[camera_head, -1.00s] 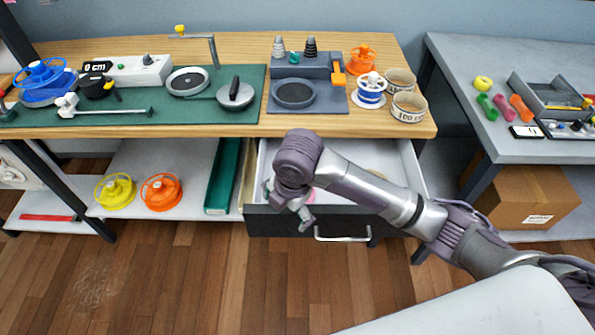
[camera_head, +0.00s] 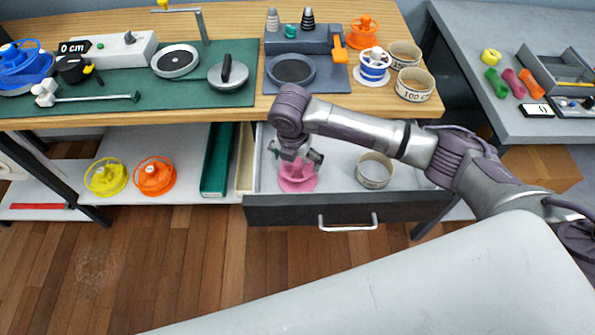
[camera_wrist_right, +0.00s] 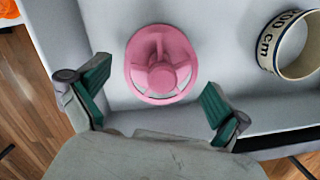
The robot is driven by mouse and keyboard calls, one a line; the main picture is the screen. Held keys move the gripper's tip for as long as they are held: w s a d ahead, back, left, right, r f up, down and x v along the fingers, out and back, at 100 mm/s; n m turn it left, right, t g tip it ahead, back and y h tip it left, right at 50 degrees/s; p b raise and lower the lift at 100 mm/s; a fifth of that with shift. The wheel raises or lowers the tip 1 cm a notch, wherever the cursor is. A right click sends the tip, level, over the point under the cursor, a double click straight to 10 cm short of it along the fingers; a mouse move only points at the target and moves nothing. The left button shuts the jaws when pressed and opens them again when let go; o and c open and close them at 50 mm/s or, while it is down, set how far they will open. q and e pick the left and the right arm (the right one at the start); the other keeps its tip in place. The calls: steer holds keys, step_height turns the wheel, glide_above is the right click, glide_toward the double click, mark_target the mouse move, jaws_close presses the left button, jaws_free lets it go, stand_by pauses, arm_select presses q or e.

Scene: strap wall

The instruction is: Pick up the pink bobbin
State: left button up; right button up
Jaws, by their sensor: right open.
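The pink bobbin (camera_head: 297,178) stands in the left part of the open drawer (camera_head: 300,212), partly hidden by my right gripper in the head view. In the right wrist view the whole bobbin (camera_wrist_right: 161,65) shows, with its spoked top toward the camera. My right gripper (camera_head: 296,158) is over the bobbin, pointing down, open and empty. In the right wrist view its two green-padded fingers (camera_wrist_right: 152,103) are wide apart, on either side of the bobbin's near edge. I see no contact between fingers and bobbin. My left gripper is out of view.
A cream roll of strap (camera_head: 374,170) marked in cm lies in the drawer to the right of the bobbin. The wooden bench (camera_head: 130,121) overhangs the drawer's back. Yellow (camera_head: 105,177) and orange bobbins (camera_head: 154,176) stand on the shelf at left.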

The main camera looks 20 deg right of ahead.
mark_target(298, 169)
steer(key=f, duration=0.4)
steer(key=shift+d+f, duration=0.25)
steer(key=shift+f, duration=0.25)
steer(key=shift+c, duration=0.3)
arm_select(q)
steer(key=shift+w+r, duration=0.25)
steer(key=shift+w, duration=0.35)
arm_select(e)
steer(key=c, duration=0.9)
steer(key=shift+w, duration=0.1)
